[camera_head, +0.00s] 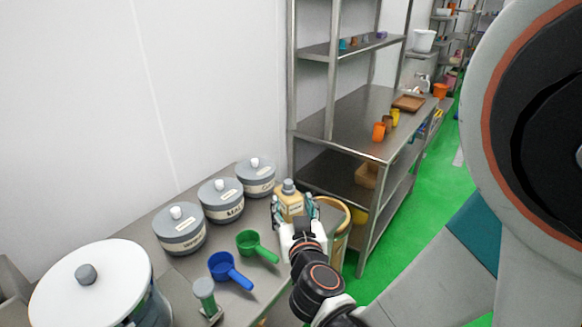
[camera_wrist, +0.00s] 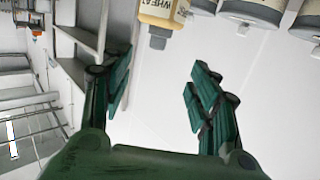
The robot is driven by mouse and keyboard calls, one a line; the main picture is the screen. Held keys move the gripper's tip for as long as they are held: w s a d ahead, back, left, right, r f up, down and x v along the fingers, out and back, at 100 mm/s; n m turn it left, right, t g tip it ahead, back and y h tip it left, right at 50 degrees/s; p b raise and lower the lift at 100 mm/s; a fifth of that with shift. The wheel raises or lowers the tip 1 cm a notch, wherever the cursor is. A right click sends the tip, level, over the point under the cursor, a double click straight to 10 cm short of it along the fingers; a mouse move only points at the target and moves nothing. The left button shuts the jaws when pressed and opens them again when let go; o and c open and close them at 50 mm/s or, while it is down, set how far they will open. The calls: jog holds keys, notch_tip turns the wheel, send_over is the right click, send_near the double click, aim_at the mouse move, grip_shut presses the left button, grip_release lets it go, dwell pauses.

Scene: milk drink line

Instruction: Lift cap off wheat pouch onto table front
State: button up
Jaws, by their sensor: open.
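The wheat pouch (camera_head: 291,204) is a tan container with a pale label, standing at the right end of the table. Its grey cap (camera_head: 289,186) is on top. In the wrist view the pouch (camera_wrist: 165,13) appears upside down at the top edge, cut off, with its cap (camera_wrist: 158,37) pointing down between the lines of the fingers. My gripper (camera_head: 294,212) is in front of the pouch, one finger to each side of it in the head view. In the wrist view the gripper (camera_wrist: 160,78) is open and empty, and the cap lies beyond the fingertips, untouched.
Several grey-lidded canisters (camera_head: 221,201) stand left of the pouch. A steel shelf (camera_head: 345,120) stands behind right.

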aim_at(289, 185)
jog(key=x, duration=0.6)
jog(key=shift+w+f, duration=0.1)
jog(key=shift+r+b+x, duration=0.1)
jog(key=shift+b+x, duration=0.5)
jog(key=shift+x, duration=0.95)
jog(key=shift+r+b+x, duration=0.15)
jog(key=shift+b+x, duration=0.4)
jog(key=shift+x, duration=1)
jog(key=shift+d, duration=0.2)
jog(key=c, duration=0.8)
